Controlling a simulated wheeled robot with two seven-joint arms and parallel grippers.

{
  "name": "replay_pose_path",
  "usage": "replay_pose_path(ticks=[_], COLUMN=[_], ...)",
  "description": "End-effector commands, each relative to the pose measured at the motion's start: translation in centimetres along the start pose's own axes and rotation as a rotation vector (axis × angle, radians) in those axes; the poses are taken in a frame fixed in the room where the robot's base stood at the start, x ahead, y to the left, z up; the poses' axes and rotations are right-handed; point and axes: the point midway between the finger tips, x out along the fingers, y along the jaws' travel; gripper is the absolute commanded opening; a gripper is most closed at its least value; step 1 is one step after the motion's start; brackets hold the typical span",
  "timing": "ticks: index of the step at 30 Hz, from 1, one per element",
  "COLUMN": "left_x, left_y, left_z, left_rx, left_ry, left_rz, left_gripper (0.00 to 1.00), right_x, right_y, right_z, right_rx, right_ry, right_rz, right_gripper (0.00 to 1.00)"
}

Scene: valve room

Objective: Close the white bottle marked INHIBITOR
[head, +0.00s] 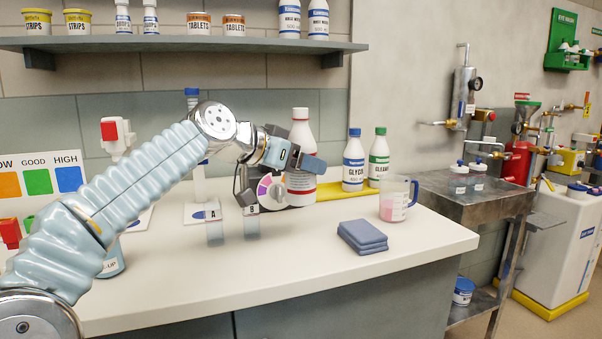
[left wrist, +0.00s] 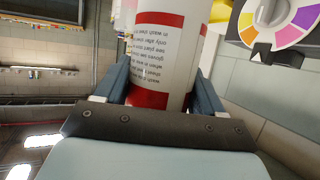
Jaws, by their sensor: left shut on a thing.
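A white bottle with a red-banded label (head: 301,133) stands at the back of the white counter, in front of the tiled wall. Its name is not readable in either view, so I cannot confirm it is INHIBITOR. Its top looks white; I cannot tell whether a cap is on it. My left gripper (head: 308,161) has reached across the counter and is shut around the bottle's body. In the left wrist view the bottle (left wrist: 165,60) sits between the two fingers, with small upside-down print and red bands showing. The bottle's top is outside that view. My right gripper is not in view.
A dial with coloured sectors (head: 270,190) is close beside the bottle. Small clear holders A (head: 213,225) and B (head: 251,223) stand in front. The GLYCOL bottle (head: 353,160), a green-capped bottle (head: 379,157), a jug (head: 395,200) and folded cloths (head: 362,236) are to the right.

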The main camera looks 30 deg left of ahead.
Motion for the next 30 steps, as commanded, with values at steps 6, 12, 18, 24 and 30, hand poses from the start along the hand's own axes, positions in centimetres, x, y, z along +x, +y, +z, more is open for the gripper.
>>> replay_pose_path(ticks=[6,12,18,24,30], left_x=[-0.5,-0.7,-0.8,-0.8,-0.8], left_y=[0.0,0.0,0.0,0.0,0.0], left_z=[-1.2,-1.7,-1.8,-1.8,-1.8], left_rx=[0.000,0.000,0.000,0.000,0.000], left_ry=[0.001,0.001,0.001,0.001,0.001], left_rz=[-0.001,0.000,0.000,0.000,0.000], left_gripper=[0.25,0.25,0.25,0.25,0.46], right_x=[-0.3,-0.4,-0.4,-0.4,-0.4], right_y=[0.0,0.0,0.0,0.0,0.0], right_z=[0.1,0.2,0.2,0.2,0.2], right_rx=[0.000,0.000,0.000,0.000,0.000], right_ry=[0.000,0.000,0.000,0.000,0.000], right_rz=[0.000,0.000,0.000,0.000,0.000], right_gripper=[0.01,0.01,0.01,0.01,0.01])
